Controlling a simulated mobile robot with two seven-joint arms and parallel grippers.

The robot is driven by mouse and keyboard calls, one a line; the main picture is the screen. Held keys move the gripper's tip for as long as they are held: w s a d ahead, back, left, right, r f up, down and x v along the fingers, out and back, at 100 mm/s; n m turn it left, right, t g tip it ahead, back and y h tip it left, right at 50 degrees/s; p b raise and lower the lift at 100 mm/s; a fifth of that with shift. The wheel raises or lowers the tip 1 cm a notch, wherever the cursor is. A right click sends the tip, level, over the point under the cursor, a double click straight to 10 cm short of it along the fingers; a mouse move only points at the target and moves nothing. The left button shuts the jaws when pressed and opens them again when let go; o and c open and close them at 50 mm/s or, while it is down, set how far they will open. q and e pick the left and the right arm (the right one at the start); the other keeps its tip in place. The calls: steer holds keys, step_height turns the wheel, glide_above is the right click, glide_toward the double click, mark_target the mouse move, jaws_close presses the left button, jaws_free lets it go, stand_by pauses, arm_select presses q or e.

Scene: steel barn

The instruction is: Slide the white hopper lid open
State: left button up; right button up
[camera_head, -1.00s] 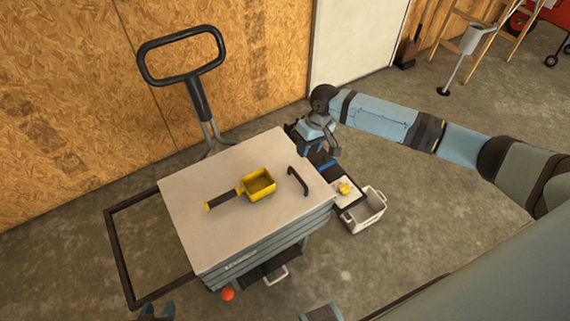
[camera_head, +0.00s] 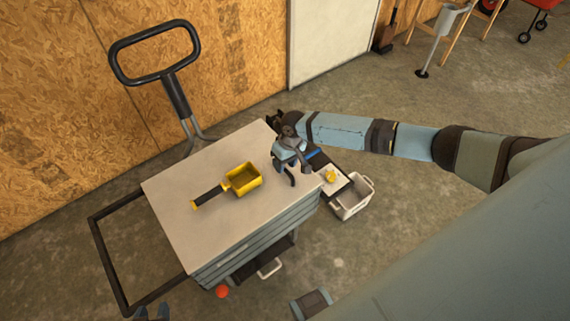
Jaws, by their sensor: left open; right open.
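The white hopper lid (camera_head: 215,215) lies flat on top of the grey-blue ribbed hopper (camera_head: 245,247). A black bar handle (camera_head: 291,180) stands near its right edge, partly hidden by my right gripper. My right gripper (camera_head: 288,172) is open and right at the handle; whether its fingers straddle the bar I cannot tell. A yellow scoop (camera_head: 243,180) with a black grip rests on the lid.
A black frame (camera_head: 103,252) sticks out from the hopper's left side. A black push handle (camera_head: 178,95) rises behind it. A white bin (camera_head: 354,198) and a small tray with a yellow item (camera_head: 330,176) are at right. A red ball (camera_head: 222,291) is low in front.

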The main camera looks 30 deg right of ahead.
steer(key=shift+f, duration=0.25)
jaws_close()
steer(key=shift+s+a+r, duration=0.1)
steer(key=shift+a, duration=0.45)
steer(key=s+a+p, duration=0.1)
steer(key=a, duration=0.5)
steer(key=a+p, duration=0.2)
steer(key=a, duration=0.4)
steer(key=s+a+p, duration=0.1)
steer(key=a+p, duration=0.1)
steer(key=a, duration=0.4)
steer(key=shift+s+a, duration=0.1)
steer(key=shift+s, duration=0.2)
steer(key=a, duration=0.5)
steer(key=s+a, duration=0.1)
steer(key=a, duration=0.4)
steer(key=s+a, duration=0.1)
steer(key=a, duration=0.4)
steer(key=shift+a, duration=0.25)
